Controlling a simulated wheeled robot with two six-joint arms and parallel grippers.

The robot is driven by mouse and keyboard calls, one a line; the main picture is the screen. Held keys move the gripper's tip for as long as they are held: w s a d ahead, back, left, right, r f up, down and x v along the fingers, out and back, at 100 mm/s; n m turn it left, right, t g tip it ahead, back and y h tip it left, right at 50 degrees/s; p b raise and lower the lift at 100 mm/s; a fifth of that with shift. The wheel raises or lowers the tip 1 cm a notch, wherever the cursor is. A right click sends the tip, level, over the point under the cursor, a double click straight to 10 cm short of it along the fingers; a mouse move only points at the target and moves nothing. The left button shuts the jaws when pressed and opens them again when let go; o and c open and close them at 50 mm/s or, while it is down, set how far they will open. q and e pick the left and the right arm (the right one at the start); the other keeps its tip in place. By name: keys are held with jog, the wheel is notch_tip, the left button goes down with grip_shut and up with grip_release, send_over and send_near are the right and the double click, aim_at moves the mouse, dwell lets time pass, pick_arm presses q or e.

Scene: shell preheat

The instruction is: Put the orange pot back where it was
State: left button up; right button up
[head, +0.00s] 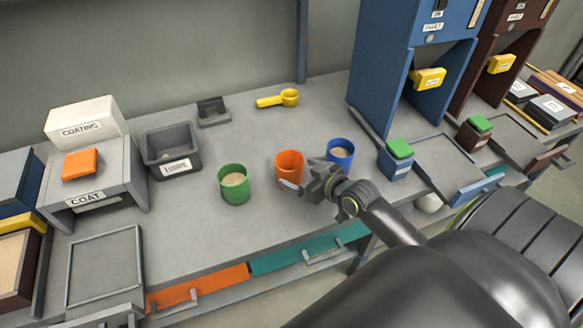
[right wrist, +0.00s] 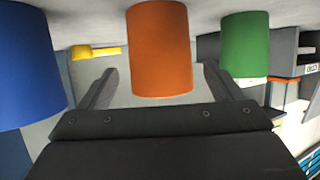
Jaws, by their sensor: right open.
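The orange pot (head: 289,168) stands upright on the grey bench between the green pot (head: 233,186) and the blue pot (head: 341,153). My right gripper (head: 302,173) is open at the orange pot's near right side, low by the bench. In the right wrist view the orange pot (right wrist: 160,50) lies ahead, centred between the two spread fingers (right wrist: 160,72). I cannot tell whether either finger touches it. In that view the blue pot (right wrist: 30,70) is at the left and the green pot (right wrist: 245,45) at the right. My left gripper is not in view.
A yellow scoop (head: 278,99) lies behind the pots. A grey bin (head: 170,150) and the COAT stand (head: 95,185) are at the left. A blue booth (head: 385,80) and a green-topped block (head: 397,157) are at the right. Bench in front of the pots is clear.

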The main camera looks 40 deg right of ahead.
jog(key=v, duration=0.7)
dwell(0.4)
jog(key=s+a+f+m+g+h, duration=0.1)
jog(key=s+a+f+g+h, duration=0.1)
jog(key=s+g, duration=0.5)
jog(key=s+a+f+m+g+h, duration=0.1)
jog(key=s+a+f+g+h, duration=0.15)
jog(key=s, duration=0.95)
notch_tip(320, 180, down, 26)
jog(key=d+g, duration=0.2)
jog(key=s+a+f+y, duration=0.1)
jog(key=s+f, duration=1.4)
jog(key=shift+a+g, duration=0.35)
